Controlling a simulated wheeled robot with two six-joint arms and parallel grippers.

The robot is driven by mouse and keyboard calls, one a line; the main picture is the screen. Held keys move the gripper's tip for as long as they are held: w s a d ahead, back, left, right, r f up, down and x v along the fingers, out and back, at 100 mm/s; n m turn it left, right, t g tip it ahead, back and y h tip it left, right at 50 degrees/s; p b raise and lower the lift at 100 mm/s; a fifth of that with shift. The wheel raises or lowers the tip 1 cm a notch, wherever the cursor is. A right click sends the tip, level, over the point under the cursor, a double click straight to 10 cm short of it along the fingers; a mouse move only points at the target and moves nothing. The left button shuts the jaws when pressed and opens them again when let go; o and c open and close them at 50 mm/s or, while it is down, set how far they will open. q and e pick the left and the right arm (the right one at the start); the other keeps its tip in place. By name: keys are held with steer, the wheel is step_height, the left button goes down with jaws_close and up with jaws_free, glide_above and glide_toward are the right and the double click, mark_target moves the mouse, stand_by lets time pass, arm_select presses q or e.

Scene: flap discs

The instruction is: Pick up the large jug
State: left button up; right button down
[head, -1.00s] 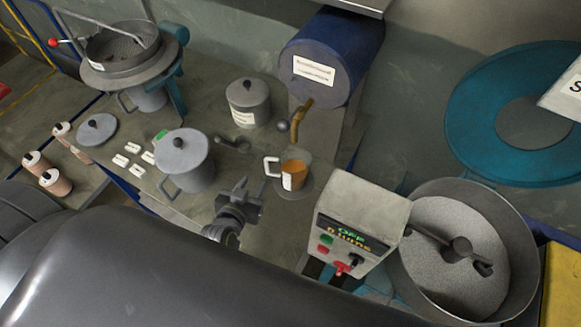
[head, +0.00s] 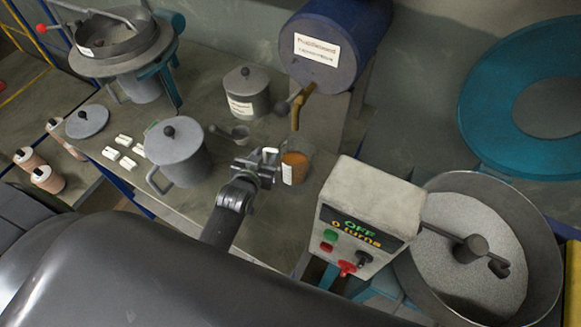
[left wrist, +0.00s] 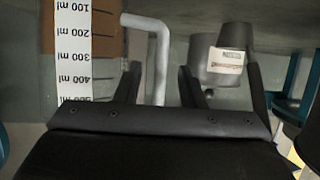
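The large jug (head: 295,170) is clear, with orange-brown contents, a white scale label and a pale handle (head: 270,153). It stands upright on the bench below the drum's tap. My left gripper (head: 260,168) is just left of the jug, at its handle. In the left wrist view the scale label (left wrist: 73,45) of the jug and its pale bent handle (left wrist: 160,50) are close up. The handle's lower end lies between the two spread fingers of the left gripper (left wrist: 160,85), with gaps visible on both sides. My right gripper is not in view.
A grey lidded pot (head: 178,158) stands left of the gripper, and a labelled lidded pot (head: 246,98) behind it. The blue drum (head: 330,45) with its brass tap (head: 300,105) is above the jug. A control box (head: 370,210) stands close at the right front.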

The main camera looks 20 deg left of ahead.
arm_select(q)
steer(key=shift+b+x, duration=0.65)
steer(key=shift+x, duration=0.6)
steer(key=shift+r, duration=0.1)
jaws_close()
